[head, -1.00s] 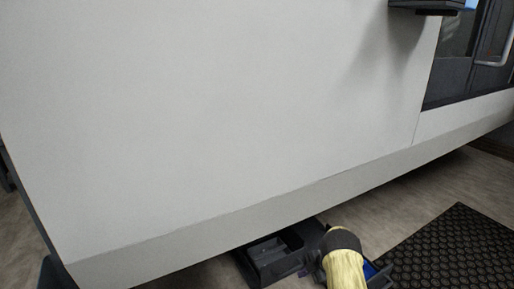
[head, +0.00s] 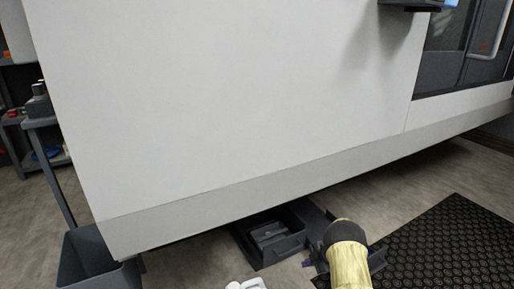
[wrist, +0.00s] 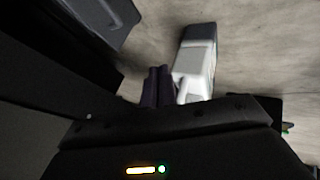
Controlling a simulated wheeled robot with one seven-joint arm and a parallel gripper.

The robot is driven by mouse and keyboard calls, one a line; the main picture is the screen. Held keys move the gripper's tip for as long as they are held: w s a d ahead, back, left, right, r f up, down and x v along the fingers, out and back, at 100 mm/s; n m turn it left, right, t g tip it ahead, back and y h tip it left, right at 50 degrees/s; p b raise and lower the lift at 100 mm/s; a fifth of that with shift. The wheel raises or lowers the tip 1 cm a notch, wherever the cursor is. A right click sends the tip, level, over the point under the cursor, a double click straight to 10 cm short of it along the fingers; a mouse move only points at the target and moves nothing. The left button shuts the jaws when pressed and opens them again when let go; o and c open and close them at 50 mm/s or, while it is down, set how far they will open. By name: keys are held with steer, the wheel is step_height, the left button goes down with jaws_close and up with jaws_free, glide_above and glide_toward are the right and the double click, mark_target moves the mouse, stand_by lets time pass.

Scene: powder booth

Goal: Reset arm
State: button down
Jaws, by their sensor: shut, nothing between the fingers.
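My gripper (wrist: 157,75) shows in the wrist view as two dark fingers side by side, shut with nothing between them. In the head view my yellow-covered arm reaches in at the bottom, right of centre, and hides most of the gripper. A blurred white and grey object (wrist: 196,65) lies just beyond and right of the fingers in the wrist view. It appears apart from them, but the blur makes the gap hard to judge.
A large pale machine cabinet (head: 240,110) fills the head view. A dark tray (head: 270,235) sits on the floor under its lower edge. A black mat (head: 445,250) lies at right. A grey bin (head: 85,260) and shelving are at left. A white item (head: 247,285) shows at the bottom edge.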

steer(key=w+d+r+m+t+h+p, duration=0.1)
steer(key=w+r+m+t+h, duration=0.15)
steer(key=r, duration=0.65)
steer(key=w+d+r+m+t+h+p, duration=0.15)
steer(key=r+m, duration=0.25)
steer(key=r, duration=0.4)
steer(key=s+r+m+t+h+p, duration=0.1)
steer(key=s+r+m, duration=0.2)
steer(key=r, duration=0.3)
steer(key=s+r+m+h, duration=0.1)
steer(key=s+r+m, duration=0.2)
steer(key=r, duration=0.2)
steer(key=s+a+r+m+g+p, duration=0.1)
steer(key=s+a+r+m+g, duration=0.15)
steer(key=s, duration=0.85)
steer(key=s+a+r+m+g+p, duration=0.1)
steer(key=s+a+r+m+g, duration=0.2)
steer(key=s, duration=0.8)
steer(key=s+a+r+m+g+p, duration=0.1)
steer(key=s+a+r+m, duration=0.2)
steer(key=s, duration=0.8)
step_height(320, 180, up, 38)
steer(key=d+p, duration=0.1)
steer(key=p, duration=3.7)
steer(key=shift+w+d+m+h, duration=0.25)
steer(key=shift+w+m+h, duration=0.05)
steer(key=shift+w+h, duration=0.1)
steer(key=shift+t, duration=0.25)
